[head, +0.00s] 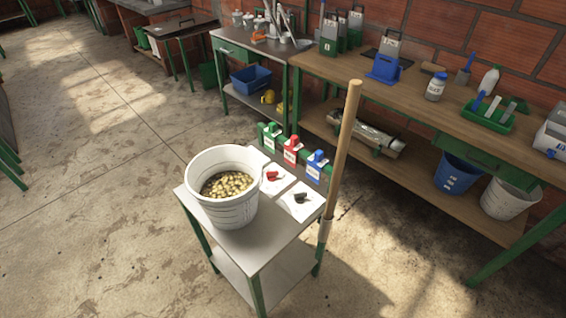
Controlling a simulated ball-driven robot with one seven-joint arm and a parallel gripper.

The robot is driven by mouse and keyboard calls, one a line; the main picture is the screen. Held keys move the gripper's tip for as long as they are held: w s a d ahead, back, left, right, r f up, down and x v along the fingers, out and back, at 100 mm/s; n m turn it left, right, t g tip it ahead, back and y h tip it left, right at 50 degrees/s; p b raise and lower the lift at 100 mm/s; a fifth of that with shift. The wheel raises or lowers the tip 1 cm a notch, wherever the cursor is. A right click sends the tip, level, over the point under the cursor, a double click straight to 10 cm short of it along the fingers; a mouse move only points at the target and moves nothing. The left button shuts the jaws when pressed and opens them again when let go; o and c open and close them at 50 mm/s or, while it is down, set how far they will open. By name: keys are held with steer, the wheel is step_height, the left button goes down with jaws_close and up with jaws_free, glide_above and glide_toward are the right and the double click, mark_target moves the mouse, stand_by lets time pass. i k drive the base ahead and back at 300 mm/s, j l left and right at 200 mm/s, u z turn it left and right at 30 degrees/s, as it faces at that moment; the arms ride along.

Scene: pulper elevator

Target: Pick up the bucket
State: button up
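A white bucket (238,213) stands upright on the left part of a small grey-topped table (265,246) with green legs. It holds a layer of yellowish, bean-like pieces (228,184), well below its rim. The bucket's far side and its base are only partly seen. My gripper is not in view.
Green, red (291,149) and blue tagged clips stand along the table's back edge, with white cards beside the bucket. A wooden pole (344,150) rises at the table's right corner. A long workbench (400,85) with tools, a blue bucket (456,174) and a white bucket (508,200) lies behind. Floor left is clear.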

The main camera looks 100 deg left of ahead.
mark_target(225, 179)
steer(key=u, duration=2.6)
